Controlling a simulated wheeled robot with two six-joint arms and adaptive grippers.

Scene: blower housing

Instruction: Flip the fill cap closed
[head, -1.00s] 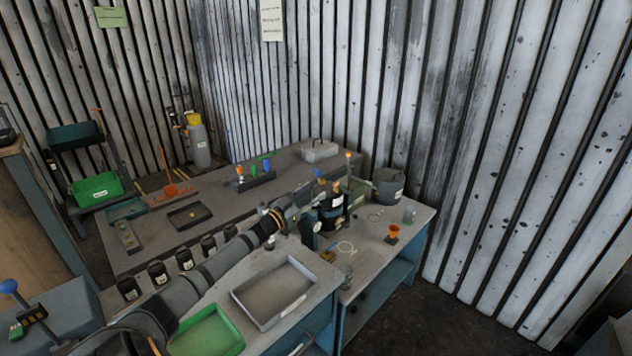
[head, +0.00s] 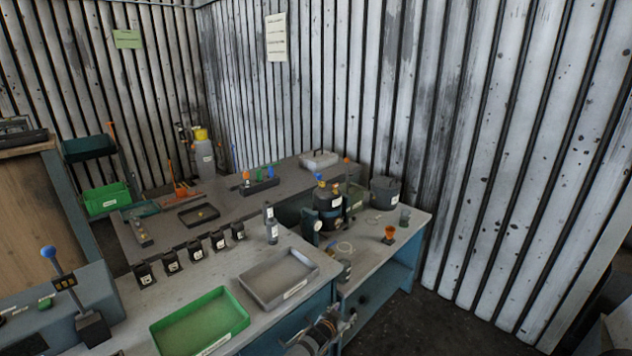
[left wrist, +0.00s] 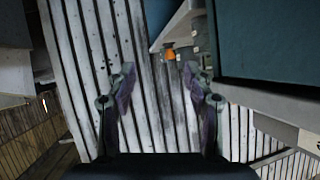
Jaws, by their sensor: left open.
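The dark round housing (head: 328,203) with a white label stands on the bench in the middle of the head view. Small blue and yellow-orange parts show on its top. They are too small to tell which is the fill cap, or whether it is open. My left gripper (head: 328,332) is low in the head view, in front of the bench and well apart from the housing. In the left wrist view the left gripper (left wrist: 160,88) is open with nothing between its fingers. My right gripper is not in view.
A grey tray (head: 308,265) and a green tray (head: 242,318) lie on the near bench. Several small black containers (head: 196,250) stand in a row behind them. An orange funnel (head: 389,233) and a dark pot (head: 384,190) stand right of the housing. Floor at right is clear.

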